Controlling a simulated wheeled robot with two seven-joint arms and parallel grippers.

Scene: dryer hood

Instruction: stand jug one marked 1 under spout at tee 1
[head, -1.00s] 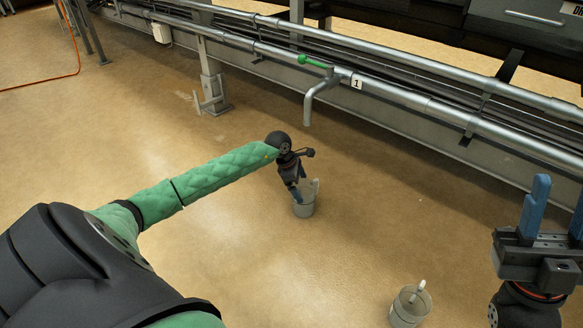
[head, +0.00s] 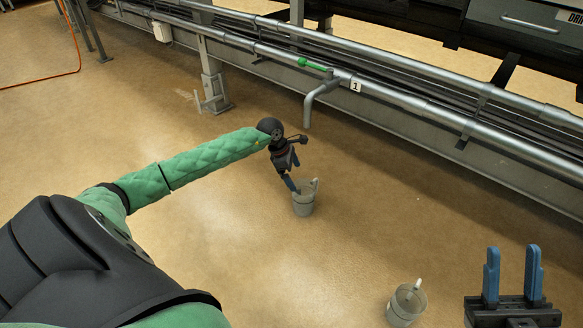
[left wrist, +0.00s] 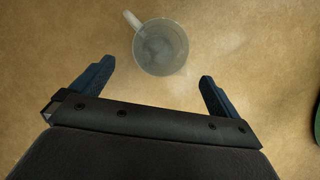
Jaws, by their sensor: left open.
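A grey jug (head: 304,204) with a light handle stands upright on the floor, below the spout (head: 309,108) in the head picture but well out from it. No number can be read on it. My left gripper (head: 293,187) is at its left rim, open, with nothing held. In the left wrist view the jug (left wrist: 161,48) lies just beyond the two spread fingertips (left wrist: 158,70), its mouth facing the camera. Tee 1, with a "1" plate (head: 356,86), is on the pipe. My right gripper (head: 513,258) is open and empty at lower right.
A second grey jug (head: 406,303) stands on the floor at the lower middle right; its marking is not readable. A green valve handle (head: 314,65) sits above the spout. Pipes and a grey beam (head: 430,125) run diagonally behind. The floor around the jugs is clear.

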